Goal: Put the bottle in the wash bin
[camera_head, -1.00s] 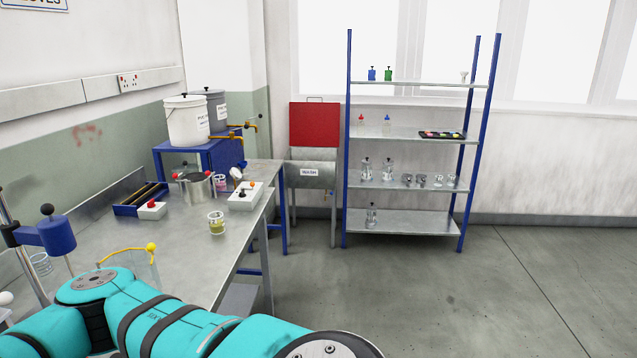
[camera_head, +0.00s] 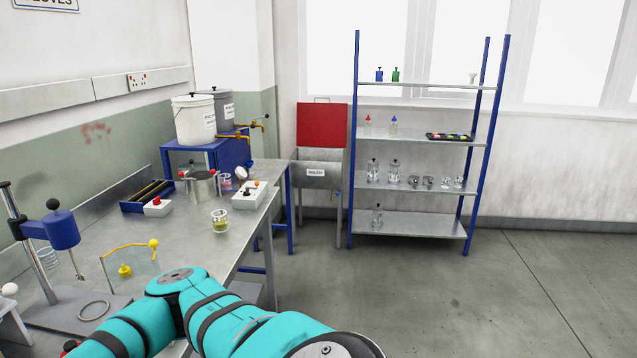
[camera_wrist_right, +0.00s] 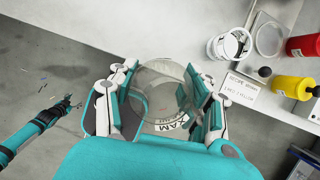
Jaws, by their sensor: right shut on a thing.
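In the right wrist view my right gripper (camera_wrist_right: 160,112) is shut on a clear, glass-like bottle (camera_wrist_right: 160,84). Its upside-down printed label shows between the fingers; the shape below is partly hidden by the fingers. The wash bin (camera_head: 314,176) stands past the far end of the bench in the head view. It is a grey metal box on legs with a "WASH" label, and its red lid (camera_head: 322,125) is raised. The bin is well away from my arm. My left gripper (camera_wrist_right: 62,106) shows small at the left of the wrist view, over the floor; its jaws are unclear.
The steel bench (camera_head: 190,240) carries a pot, a beaker, switch boxes and a blue press (camera_head: 58,229). Buckets (camera_head: 194,120) stand on a blue stand. A shelf rack (camera_head: 418,138) with glassware is right of the bin. The floor (camera_head: 400,290) in front is clear.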

